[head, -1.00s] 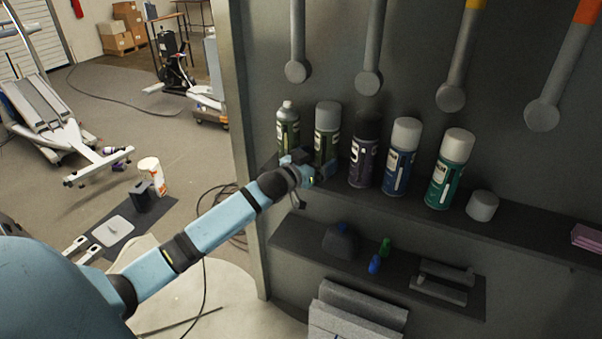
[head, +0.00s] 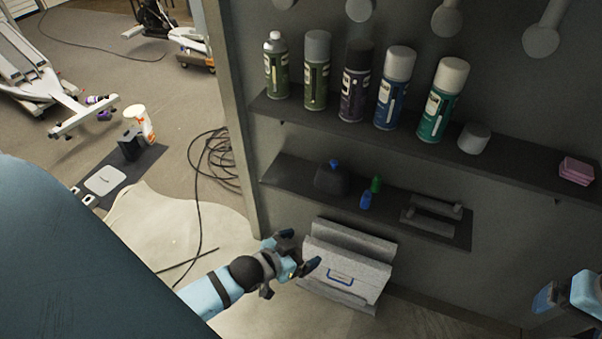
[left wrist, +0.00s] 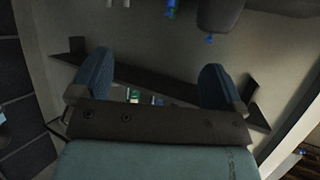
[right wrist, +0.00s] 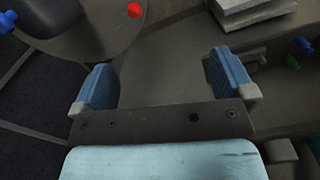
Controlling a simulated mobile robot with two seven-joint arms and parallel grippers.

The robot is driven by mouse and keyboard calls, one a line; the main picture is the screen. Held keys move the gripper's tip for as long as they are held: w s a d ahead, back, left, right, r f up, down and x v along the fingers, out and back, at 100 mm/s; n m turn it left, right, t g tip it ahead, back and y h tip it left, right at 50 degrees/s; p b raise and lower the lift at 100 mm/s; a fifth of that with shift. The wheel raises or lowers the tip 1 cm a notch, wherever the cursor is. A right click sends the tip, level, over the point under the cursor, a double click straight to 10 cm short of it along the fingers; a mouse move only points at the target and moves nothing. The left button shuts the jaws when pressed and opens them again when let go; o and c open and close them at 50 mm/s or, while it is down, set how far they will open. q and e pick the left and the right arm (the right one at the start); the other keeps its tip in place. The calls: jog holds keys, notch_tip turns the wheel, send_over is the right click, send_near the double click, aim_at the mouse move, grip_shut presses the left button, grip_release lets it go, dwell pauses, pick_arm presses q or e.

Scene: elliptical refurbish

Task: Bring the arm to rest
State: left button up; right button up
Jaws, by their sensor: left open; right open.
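My left gripper (head: 300,253) is open and empty in the head view, low in front of the cabinet and beside a grey box-like stack. Its two blue fingers stand apart in the left wrist view (left wrist: 157,85), with nothing between them. My right gripper (head: 562,292) shows only in part at the lower right edge of the head view. In the right wrist view (right wrist: 160,80) its blue fingers are apart and empty.
Several spray cans, such as a teal one (head: 441,100), stand on the upper shelf (head: 510,165). A lower shelf (head: 285,180) holds small bottles. A grey box-like stack (head: 350,262) stands below. Black cables (head: 215,160) lie on the floor at left.

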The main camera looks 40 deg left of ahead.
pick_arm(q)
jog(key=s+d+f+g, duration=0.1)
jog(key=s+d+f, duration=0.3)
jog(key=s+d, duration=0.2)
jog(key=shift+s+d+m+g+h, duration=0.3)
jog(key=shift+s+d+h, duration=0.1)
jog(key=shift+s, duration=0.55)
jog(key=shift+r, duration=0.1)
